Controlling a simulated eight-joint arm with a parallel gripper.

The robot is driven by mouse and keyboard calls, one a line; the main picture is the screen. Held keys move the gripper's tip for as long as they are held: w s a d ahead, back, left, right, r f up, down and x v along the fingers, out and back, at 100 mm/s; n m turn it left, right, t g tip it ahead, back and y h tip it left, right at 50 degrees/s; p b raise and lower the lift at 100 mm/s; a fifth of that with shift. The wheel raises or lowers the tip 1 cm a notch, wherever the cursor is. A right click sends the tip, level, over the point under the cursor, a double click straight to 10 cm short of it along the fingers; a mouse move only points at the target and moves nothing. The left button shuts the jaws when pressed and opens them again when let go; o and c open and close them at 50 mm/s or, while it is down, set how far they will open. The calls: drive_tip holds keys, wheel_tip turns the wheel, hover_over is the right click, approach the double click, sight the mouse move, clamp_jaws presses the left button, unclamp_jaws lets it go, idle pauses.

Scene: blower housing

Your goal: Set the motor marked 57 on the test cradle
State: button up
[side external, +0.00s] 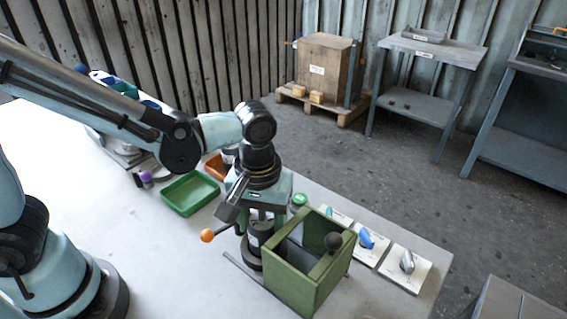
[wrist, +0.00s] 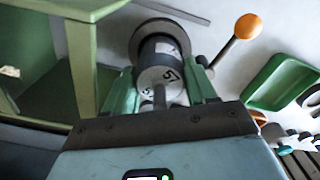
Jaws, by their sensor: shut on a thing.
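The motor marked 57 (wrist: 160,75) is a grey and dark cylinder. Its end with the number and a shaft faces the camera in the wrist view. My gripper (wrist: 165,88) has its green fingers on both sides of the motor and is shut on it. In the side external view my gripper (side external: 262,222) points down, with the motor (side external: 259,236) upright between the fingers. A dark round base (side external: 248,260), perhaps the test cradle, is directly under the motor. I cannot tell whether the two touch. A lever with an orange knob (side external: 207,235) stands out left of the gripper.
A green open-framed housing (side external: 292,285) stands close right of my gripper, with a black ball knob (side external: 333,240) by it. White cards with small parts (side external: 407,268) lie right. The table's front left is clear.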

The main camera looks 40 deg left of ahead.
drive_tip(key=shift+f, duration=0.65)
drive_tip(key=o, duration=1.5)
drive_tip(key=shift+o, duration=0.4)
drive_tip(key=shift+d, duration=0.1)
drive_tip(key=shift+r, duration=2.25)
drive_tip(key=shift+o, duration=0.7)
drive_tip(key=shift+r, duration=1.5)
